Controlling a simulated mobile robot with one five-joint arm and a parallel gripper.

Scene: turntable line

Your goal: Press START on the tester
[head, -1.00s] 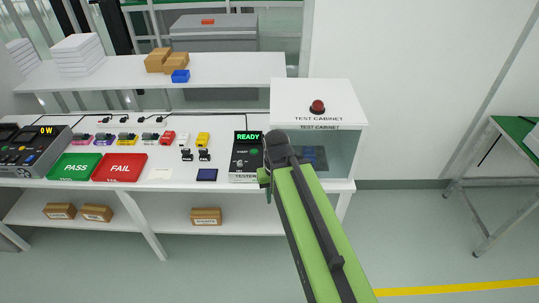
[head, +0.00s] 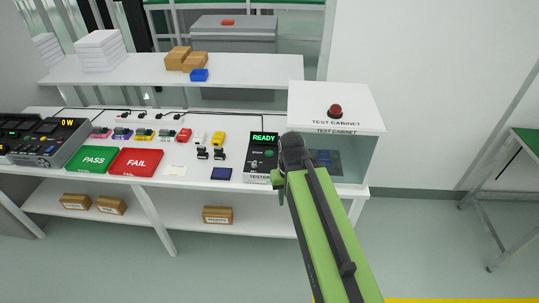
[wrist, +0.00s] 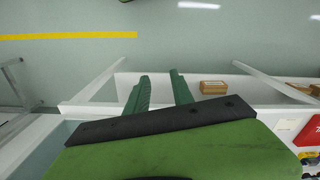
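The tester (head: 261,158) is a dark upright box on the white bench, left of the test cabinet. Its screen shows READY in green. A green button (head: 269,152) sits on its face beside the small START label. My gripper (head: 279,183) is just right of the tester's lower part, near the bench's front edge, and its fingers are mostly hidden by my arm. In the wrist view, the two green fingers (wrist: 161,88) stand apart with nothing between them. The tester cannot be made out in the wrist view.
The test cabinet (head: 357,108) with a red knob on top stands right of my gripper. Green PASS (head: 92,159) and red FAIL (head: 135,162) trays, a blue pad (head: 221,174) and several small coloured parts lie to the left. Open floor is in front.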

